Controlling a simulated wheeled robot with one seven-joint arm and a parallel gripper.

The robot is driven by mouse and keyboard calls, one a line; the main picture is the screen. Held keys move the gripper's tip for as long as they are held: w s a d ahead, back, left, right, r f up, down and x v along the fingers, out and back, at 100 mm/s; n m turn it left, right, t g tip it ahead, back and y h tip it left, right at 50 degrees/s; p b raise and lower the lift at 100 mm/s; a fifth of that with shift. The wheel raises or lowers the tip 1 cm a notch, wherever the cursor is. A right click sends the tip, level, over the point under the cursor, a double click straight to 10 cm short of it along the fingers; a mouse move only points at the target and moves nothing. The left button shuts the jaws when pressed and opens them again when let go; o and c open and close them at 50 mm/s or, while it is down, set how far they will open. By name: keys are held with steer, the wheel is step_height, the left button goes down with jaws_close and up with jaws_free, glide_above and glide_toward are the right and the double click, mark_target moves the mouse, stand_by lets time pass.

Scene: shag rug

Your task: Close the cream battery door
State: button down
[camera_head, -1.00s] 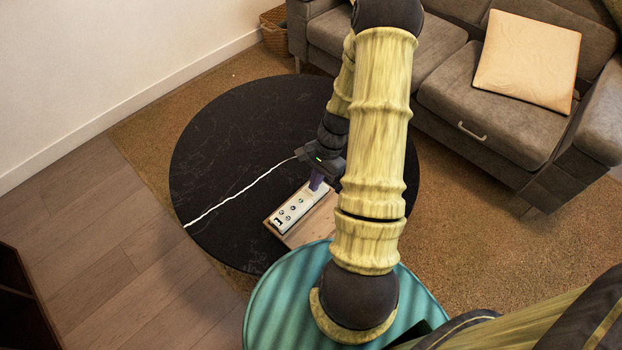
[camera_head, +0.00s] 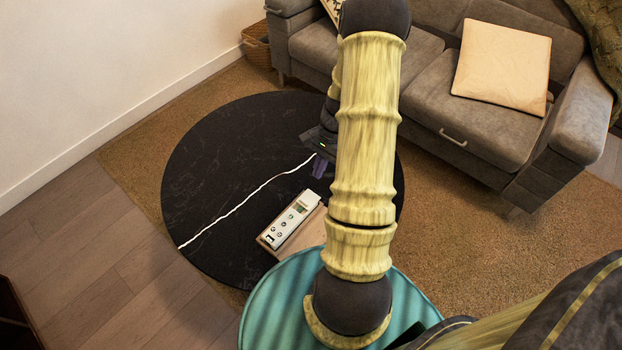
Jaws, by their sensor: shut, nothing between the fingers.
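A white device with a small screen and several buttons (camera_head: 292,223) lies on a light wooden block (camera_head: 312,232) on the round black table. I cannot make out a cream battery door on it at this size. My gripper (camera_head: 319,169) is shut and empty, its purple fingers pointing down above the table. It is apart from the device, beyond its far right end. My arm hides part of the gripper and the table to the right of it.
The round black table (camera_head: 225,165) is mostly clear on the left. A grey sofa (camera_head: 465,130) with a cream cushion (camera_head: 502,65) stands behind on the right. A brown rug (camera_head: 440,240) lies below.

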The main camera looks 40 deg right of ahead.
steer(key=v, duration=0.2)
steer(key=shift+d+r, duration=0.2)
steer(key=shift+r, duration=0.15)
steer(key=s+a+r+n+t+h, duration=0.2)
steer(key=s+a+r+n, duration=0.1)
steer(key=a+r+n, duration=0.4)
steer(key=s+a+r+n+t+h, duration=0.1)
steer(key=s+a+r+n+h, duration=0.1)
steer(key=a+r+n, duration=0.5)
steer(key=s+a+r, duration=0.1)
steer(key=a, duration=0.4)
steer(key=shift+s+a+r+n+t, duration=0.2)
steer(key=shift+a+n+t, duration=0.1)
steer(key=shift+n+t, duration=0.1)
